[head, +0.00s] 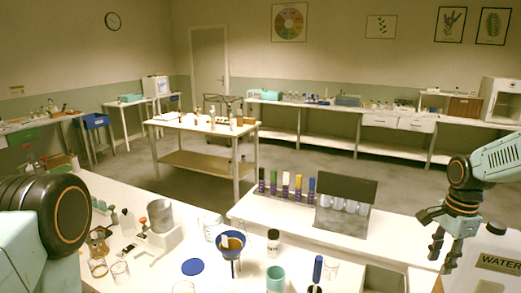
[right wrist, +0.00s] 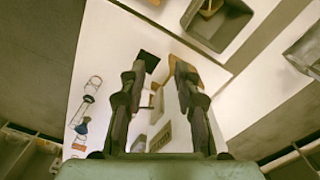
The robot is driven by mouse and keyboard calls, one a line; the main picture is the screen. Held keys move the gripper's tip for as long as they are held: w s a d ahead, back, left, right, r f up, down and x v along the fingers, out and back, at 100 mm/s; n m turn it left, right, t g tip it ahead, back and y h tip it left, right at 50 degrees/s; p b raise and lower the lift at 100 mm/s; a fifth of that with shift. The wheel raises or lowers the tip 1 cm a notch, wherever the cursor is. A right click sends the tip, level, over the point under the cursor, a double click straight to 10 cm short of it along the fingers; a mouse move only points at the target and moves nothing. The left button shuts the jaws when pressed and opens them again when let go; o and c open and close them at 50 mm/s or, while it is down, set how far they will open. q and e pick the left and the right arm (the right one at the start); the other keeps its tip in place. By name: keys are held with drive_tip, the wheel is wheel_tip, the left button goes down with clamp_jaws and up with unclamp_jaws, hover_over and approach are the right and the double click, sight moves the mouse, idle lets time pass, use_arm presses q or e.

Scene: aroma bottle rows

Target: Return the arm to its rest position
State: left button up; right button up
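My right gripper (head: 446,252) hangs fingers-down at the right of the head view, beside a white container marked "WATER" (head: 497,264). In the right wrist view its two dark fingers (right wrist: 164,75) stand apart with a gap and nothing held between them, so it is open and empty. A big dark round joint of my left arm fills the left edge of the head view. My left gripper is not in view.
The near white table holds a blue funnel (head: 231,243), a teal cup (head: 275,278), a blue lid (head: 193,267) and glassware. Bare tabletop lies between that box and my right gripper.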

drive_tip(key=s+a+f+n+y, duration=0.1)
drive_tip(key=s+a+f+n, duration=0.35)
drive_tip(key=a+f, duration=0.35)
drive_tip(key=s+a+f+n, duration=0.4)
drive_tip(key=s+a+f, duration=0.1)
drive_tip(key=a+f, duration=0.35)
drive_tip(key=s+a+f+n, duration=0.2)
drive_tip(key=s+n, duration=0.1)
drive_tip(key=s, duration=0.5)
drive_tip(key=s+a+f+n+h, duration=0.1)
drive_tip(key=s+a+n, duration=0.15)
drive_tip(key=s, duration=0.55)
drive_tip(key=s+a+f+n, duration=0.2)
drive_tip(key=s+n, duration=0.2)
drive_tip(key=s, duration=0.4)
use_arm(q)
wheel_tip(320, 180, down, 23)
drive_tip(key=b, duration=2.3)
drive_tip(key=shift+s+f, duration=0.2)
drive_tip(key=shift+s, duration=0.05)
use_arm(e)
wheel_tip(320, 180, down, 23)
drive_tip(key=shift+s+f, duration=0.2)
drive_tip(key=shift+s, duration=0.1)
